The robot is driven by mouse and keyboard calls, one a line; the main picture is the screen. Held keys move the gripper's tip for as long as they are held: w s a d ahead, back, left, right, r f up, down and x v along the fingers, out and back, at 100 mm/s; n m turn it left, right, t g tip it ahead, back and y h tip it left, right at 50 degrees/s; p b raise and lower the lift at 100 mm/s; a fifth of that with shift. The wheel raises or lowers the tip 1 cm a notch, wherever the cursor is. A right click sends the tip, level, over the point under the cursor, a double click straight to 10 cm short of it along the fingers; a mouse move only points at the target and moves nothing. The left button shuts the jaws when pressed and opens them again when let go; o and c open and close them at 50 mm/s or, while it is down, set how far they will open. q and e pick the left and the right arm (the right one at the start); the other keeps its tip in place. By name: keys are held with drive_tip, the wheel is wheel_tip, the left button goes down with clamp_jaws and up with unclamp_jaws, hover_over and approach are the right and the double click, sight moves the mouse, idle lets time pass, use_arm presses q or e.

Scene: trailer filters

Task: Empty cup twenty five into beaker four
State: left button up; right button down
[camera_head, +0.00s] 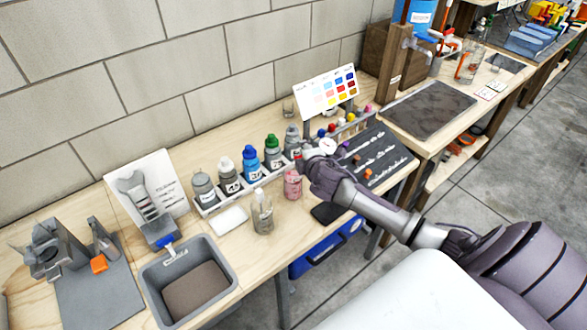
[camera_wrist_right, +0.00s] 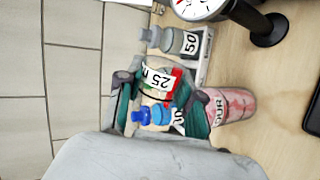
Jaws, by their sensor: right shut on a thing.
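My right gripper (camera_head: 304,164) is shut on cup twenty five, a clear cup with a white "25" label (camera_wrist_right: 160,78) between the green-padded fingers (camera_wrist_right: 165,108) in the right wrist view. The label looks turned, so the cup seems tilted. In the head view the gripper mostly hides the cup, and I cannot tell what is left in it. Beaker four (camera_head: 292,184), clear with pink contents, stands on the bench just below the gripper. It also shows in the right wrist view (camera_wrist_right: 234,106), its label partly covered by a finger. My left gripper is not in view.
A rack of numbered bottles (camera_head: 249,162) stands behind the beaker. A dial gauge (camera_wrist_right: 200,8) stands close by. A grey bin (camera_head: 230,270) is at the front; a colour chart (camera_head: 327,92) is behind.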

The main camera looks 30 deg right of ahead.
drive_tip(key=shift+a+r, duration=0.2)
drive_tip(key=shift+a, duration=0.15)
drive_tip(key=shift+r, duration=0.15)
drive_tip(key=shift+d+f, duration=0.1)
drive_tip(key=shift+f, duration=0.1)
drive_tip(key=shift+d+g, duration=0.2)
drive_tip(key=shift+g, duration=0.2)
drive_tip(key=shift+a+n, duration=0.3)
drive_tip(key=shift+a, duration=0.05)
drive_tip(key=shift+w+d, duration=0.1)
drive_tip(key=shift+d, duration=0.2)
drive_tip(key=shift+a+r+h, duration=0.15)
drive_tip(key=shift+a+h, duration=0.15)
